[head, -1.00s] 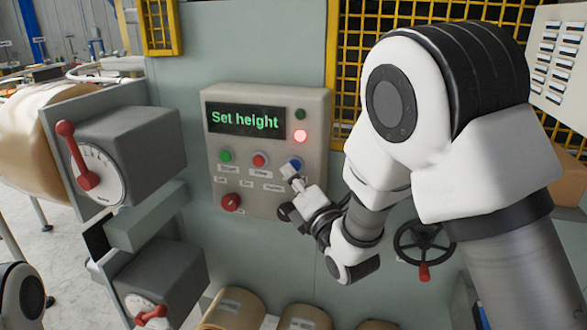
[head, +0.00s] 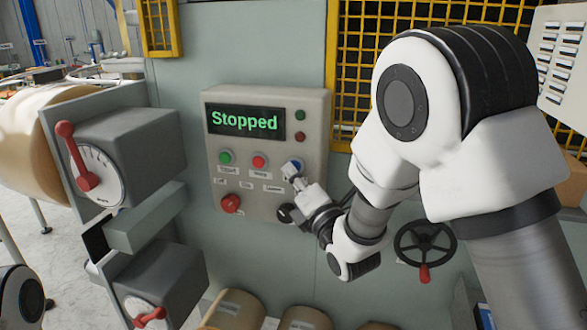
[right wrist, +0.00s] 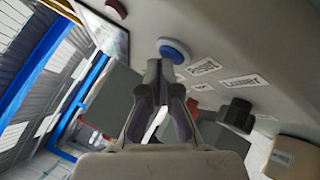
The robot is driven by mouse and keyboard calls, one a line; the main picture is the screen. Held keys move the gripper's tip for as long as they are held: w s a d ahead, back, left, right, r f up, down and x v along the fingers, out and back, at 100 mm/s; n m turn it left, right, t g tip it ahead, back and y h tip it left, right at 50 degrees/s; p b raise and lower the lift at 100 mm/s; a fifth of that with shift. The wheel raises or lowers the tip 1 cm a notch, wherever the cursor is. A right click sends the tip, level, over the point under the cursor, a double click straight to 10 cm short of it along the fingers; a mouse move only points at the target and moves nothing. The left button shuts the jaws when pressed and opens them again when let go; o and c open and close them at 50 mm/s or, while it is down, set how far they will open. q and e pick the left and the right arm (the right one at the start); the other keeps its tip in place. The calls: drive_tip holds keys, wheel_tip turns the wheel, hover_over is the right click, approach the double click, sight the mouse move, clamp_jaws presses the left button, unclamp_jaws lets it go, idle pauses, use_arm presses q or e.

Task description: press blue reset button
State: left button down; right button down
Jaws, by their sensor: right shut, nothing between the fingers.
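The blue button (head: 296,163) sits at the right end of the button row on the beige control panel (head: 310,120). It also shows in the right wrist view as a blue disc on a pale collar (right wrist: 174,50). My right gripper (head: 288,173) is shut and empty, its tips just in front of and below the blue button, partly covering it. In the right wrist view the fingertips (right wrist: 160,65) are close beside the button; I cannot tell whether they touch it. The panel's display (head: 245,122) reads "Stopped". My left gripper is not in view.
Green (head: 226,157) and red (head: 259,161) buttons sit left of the blue one. A red knob (head: 231,204) is lower on the panel, with a black knob (head: 285,213) beside my right gripper. A handwheel (head: 425,245) is right, grey lever boxes (head: 140,145) left.

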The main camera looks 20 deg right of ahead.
idle(0.5)
drive_tip(key=shift+s+a+b, duration=0.4)
drive_tip(key=shift+s, duration=0.3)
drive_tip(key=shift+s+a+b, duration=0.3)
drive_tip(key=shift+s+a, duration=0.45)
drive_tip(key=shift+s, duration=0.3)
drive_tip(key=shift+s+a+b, duration=0.25)
drive_tip(key=shift+s+a, duration=0.45)
drive_tip(key=shift+s, duration=0.35)
